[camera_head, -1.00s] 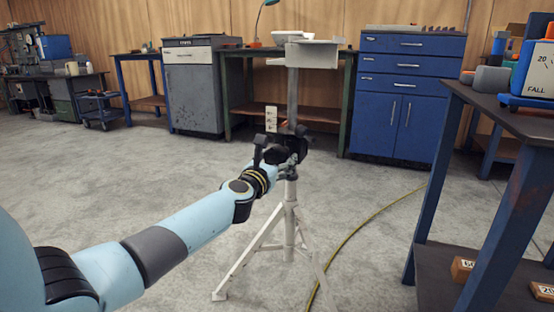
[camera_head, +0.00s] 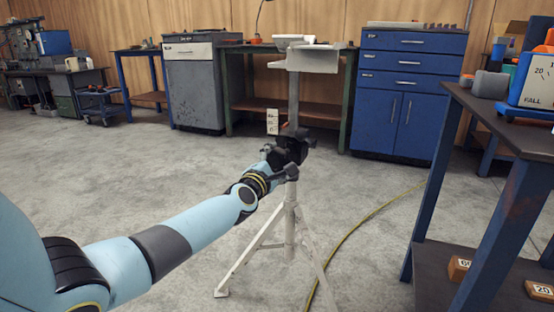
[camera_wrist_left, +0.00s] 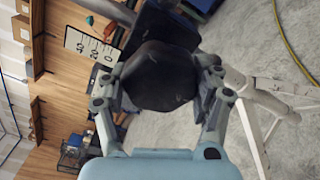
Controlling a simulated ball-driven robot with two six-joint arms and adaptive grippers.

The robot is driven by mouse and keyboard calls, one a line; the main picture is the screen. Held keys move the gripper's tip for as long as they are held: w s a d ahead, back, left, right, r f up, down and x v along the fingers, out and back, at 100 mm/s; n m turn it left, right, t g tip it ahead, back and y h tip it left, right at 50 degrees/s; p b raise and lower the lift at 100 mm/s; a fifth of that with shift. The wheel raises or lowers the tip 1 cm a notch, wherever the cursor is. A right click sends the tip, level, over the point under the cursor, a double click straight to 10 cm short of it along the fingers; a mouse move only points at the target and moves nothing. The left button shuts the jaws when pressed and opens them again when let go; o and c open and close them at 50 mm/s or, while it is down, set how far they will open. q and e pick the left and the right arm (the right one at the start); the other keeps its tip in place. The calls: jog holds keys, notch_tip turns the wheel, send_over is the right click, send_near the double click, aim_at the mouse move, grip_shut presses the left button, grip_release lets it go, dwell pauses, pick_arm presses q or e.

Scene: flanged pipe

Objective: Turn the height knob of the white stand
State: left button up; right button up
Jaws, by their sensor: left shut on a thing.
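The white stand (camera_head: 290,225) is an upright tripod with a grey post and a flat white top (camera_head: 312,58). Its height knob (camera_wrist_left: 160,75) is black and faceted, and fills the middle of the left wrist view. My left gripper (camera_head: 290,148) is at the stand's collar, below the top. In the left wrist view its two fingers (camera_wrist_left: 160,84) are shut on the knob, one on each side. A white scale plate (camera_head: 272,122) is beside the post; it also shows in the left wrist view (camera_wrist_left: 92,48). In the head view the gripper hides the knob. My right gripper is out of view.
A dark table with blue legs (camera_head: 430,190) stands close on the right. Blue drawers (camera_head: 412,90) and a workbench (camera_head: 262,103) are behind. A yellow cable (camera_head: 360,225) lies on the floor right of the stand. Floor left of the stand is clear.

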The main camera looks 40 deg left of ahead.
pick_arm(q)
jog(key=shift+m, duration=0.5)
jog(key=m+p, duration=0.2)
jog(key=m, duration=0.3)
jog(key=shift+s+m+p, duration=0.1)
jog(key=shift+m+p, duration=0.35)
jog(key=shift+m, duration=1.25)
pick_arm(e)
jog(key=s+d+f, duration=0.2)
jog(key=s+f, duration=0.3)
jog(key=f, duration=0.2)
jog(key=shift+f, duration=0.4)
pick_arm(q)
jog(key=o, duration=1.2)
jog(key=v, duration=1.2)
